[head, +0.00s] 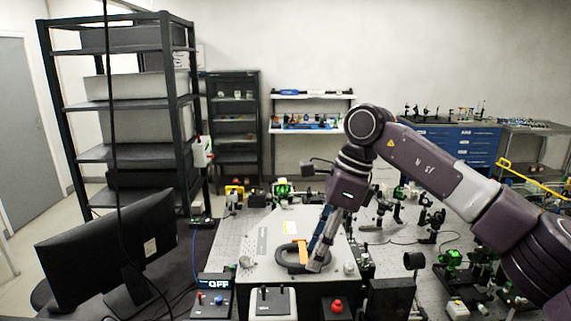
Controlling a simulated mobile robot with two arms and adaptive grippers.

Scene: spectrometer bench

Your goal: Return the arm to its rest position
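My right arm comes in from the right, bends at a high elbow and points down over the bench. My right gripper (317,258) is low over a pale flat-topped housing (262,262), beside a dark oval handle or ring (286,265) and a small orange piece (303,246). It overlaps the dark ring's right side in the picture. I cannot tell whether the fingers touch it or are open or shut. My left gripper is not in view.
A control box with a lit OFF display (214,283), a white switch box (272,304) and a red button (337,305) line the front. A monitor (108,250) stands left. Optical mounts (452,262) crowd the bench at right. Tall shelves (120,105) stand behind left.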

